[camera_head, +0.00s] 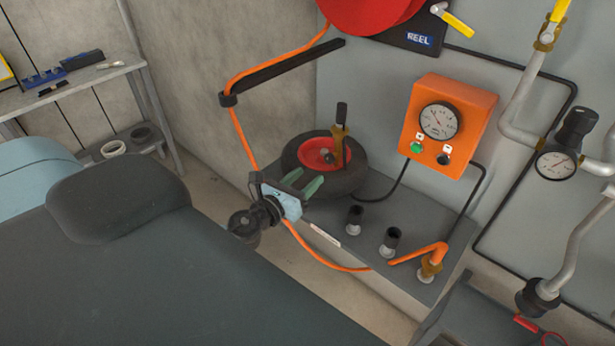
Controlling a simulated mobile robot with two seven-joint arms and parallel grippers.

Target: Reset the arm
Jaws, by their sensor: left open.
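My left gripper (306,180) is near the middle of the camera_head view, with two green fingers spread apart. Nothing shows between them. It appears in front of the lower left edge of a black tyre with a red hub (318,154); I cannot tell how far apart they are. My dark wrist is at the gripper's lower left. My right gripper is not in view.
The tyre and black fittings (391,241) stand on a grey ledge (345,231). An orange hose (241,139) hangs from a red reel (365,12) and passes behind my wrist. An orange gauge box (446,125) and pipes (520,95) are at right. A shelf (75,88) is at left.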

